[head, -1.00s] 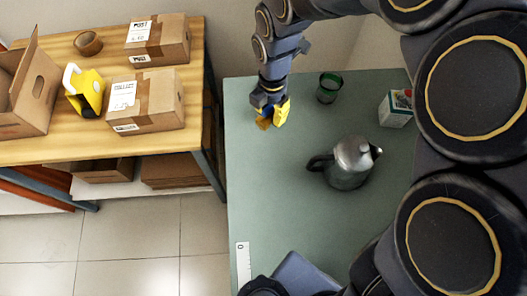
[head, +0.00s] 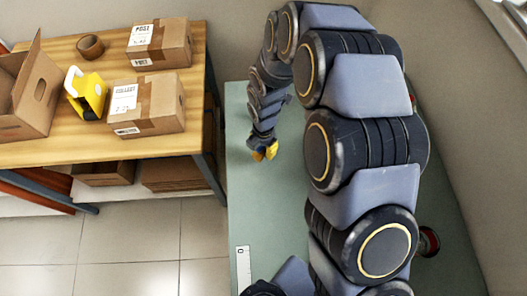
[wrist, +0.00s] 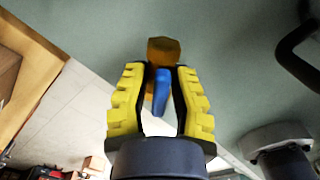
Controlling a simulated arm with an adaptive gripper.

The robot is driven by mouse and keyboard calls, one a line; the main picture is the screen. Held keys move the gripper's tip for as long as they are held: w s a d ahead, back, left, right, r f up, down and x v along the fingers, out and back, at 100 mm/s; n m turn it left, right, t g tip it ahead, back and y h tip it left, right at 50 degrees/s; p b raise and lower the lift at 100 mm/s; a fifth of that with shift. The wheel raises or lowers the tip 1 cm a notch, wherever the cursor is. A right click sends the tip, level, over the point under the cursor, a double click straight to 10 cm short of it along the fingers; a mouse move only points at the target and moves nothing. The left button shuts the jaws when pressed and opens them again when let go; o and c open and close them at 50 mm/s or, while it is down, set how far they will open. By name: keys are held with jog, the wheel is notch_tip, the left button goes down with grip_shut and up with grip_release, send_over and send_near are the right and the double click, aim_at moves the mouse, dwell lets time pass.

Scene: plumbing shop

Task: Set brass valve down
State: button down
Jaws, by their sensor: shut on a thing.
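The brass valve (wrist: 163,50), with a blue lever, shows in the wrist view between the fingertips of my gripper (wrist: 162,74). The yellow ribbed fingers are closed around it, and its brass end sticks out beyond them. In the head view my gripper (head: 265,152) points down over the left part of the grey-green table (head: 240,195). The valve is small there and hard to tell from the fingers. I cannot tell whether it touches the table top.
A dark curved handle (wrist: 292,52) is at the right of the wrist view. My arm hides much of the table's right side in the head view. A ruler (head: 243,266) lies at the front left edge. A wooden bench (head: 55,150) with cartons stands left.

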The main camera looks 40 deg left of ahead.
aim_at(263, 154)
jog(key=shift+f, duration=1.65)
jog(key=shift+f, duration=0.1)
jog(key=c, duration=1)
grip_release()
notch_tip(263, 154, up, 12)
jog(key=shift+r, duration=0.1)
